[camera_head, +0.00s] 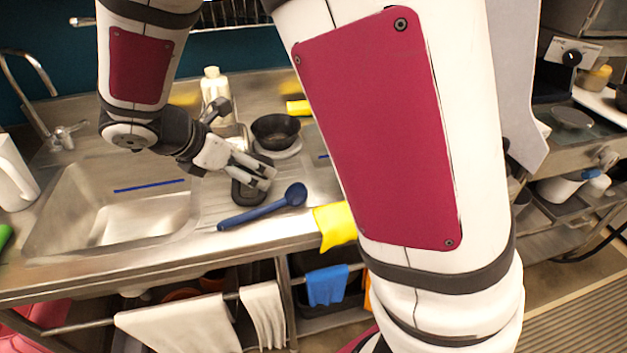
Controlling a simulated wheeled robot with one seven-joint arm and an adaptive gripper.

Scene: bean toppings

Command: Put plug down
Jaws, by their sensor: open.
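My gripper (267,179) is open over the drainboard, just right of the sink basin, with its fingers pointing right. A dark, rounded object (243,195), which looks like the plug, lies at or just under the fingers. The fingers hide part of it, and I cannot tell whether they touch it. It appears to rest on the metal drainboard (212,208). The sink basin (75,215) is to the left, with a blue strip (150,186) across its view.
A blue ladle (262,206) lies in front of the gripper. A black bowl (275,131) on a white dish stands behind it. A white bottle (213,88), a faucet (63,136) and a yellow cloth (335,225) are nearby. My arm hides the counter to the right.

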